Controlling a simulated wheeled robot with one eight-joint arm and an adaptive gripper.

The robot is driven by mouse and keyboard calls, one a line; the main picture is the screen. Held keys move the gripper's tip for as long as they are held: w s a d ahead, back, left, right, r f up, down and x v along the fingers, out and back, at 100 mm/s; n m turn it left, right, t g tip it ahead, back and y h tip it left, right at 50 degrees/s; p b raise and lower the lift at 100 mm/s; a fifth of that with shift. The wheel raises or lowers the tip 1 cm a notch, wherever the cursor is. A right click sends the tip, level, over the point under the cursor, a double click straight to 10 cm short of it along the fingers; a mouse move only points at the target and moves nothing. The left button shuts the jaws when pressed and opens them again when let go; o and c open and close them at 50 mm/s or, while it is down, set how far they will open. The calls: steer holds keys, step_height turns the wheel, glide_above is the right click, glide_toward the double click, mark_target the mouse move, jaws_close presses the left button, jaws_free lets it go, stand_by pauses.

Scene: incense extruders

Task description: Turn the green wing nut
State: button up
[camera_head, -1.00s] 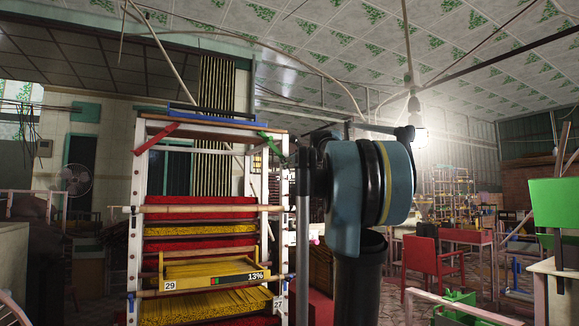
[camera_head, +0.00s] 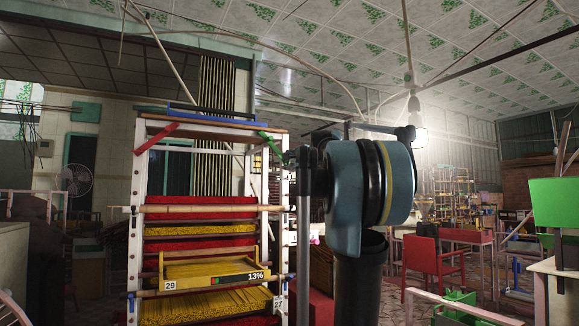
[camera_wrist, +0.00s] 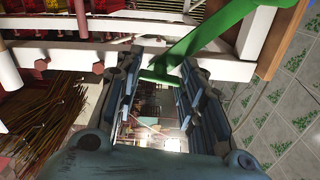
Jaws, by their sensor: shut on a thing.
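The green wing nut (camera_head: 269,140) is at the upper right corner of the white rack, tilted down to the right. In the wrist view the green wing nut (camera_wrist: 215,35) runs from the top right down to the middle, and its lower end lies between my fingers. My gripper (camera_wrist: 158,66) is shut on this end of the nut, with a finger on either side. In the head view my own arm stands in front of the gripper's place and hides most of it.
The rack (camera_head: 134,240) holds red and yellow layers and a yellow tray (camera_head: 215,270). A red wing nut (camera_head: 155,138) is at its upper left corner. A red chair (camera_head: 435,262) and a green box (camera_head: 455,308) stand to the right.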

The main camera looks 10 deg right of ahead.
steer(key=shift+o, duration=0.2)
steer(key=shift+s+a+f+n, duration=0.1)
steer(key=shift+f+n, duration=0.05)
steer(key=shift+n, duration=1.45)
steer(key=o, duration=1)
steer(key=shift+o, duration=0.2)
steer(key=v, duration=1.1)
steer(key=shift+s, duration=0.3)
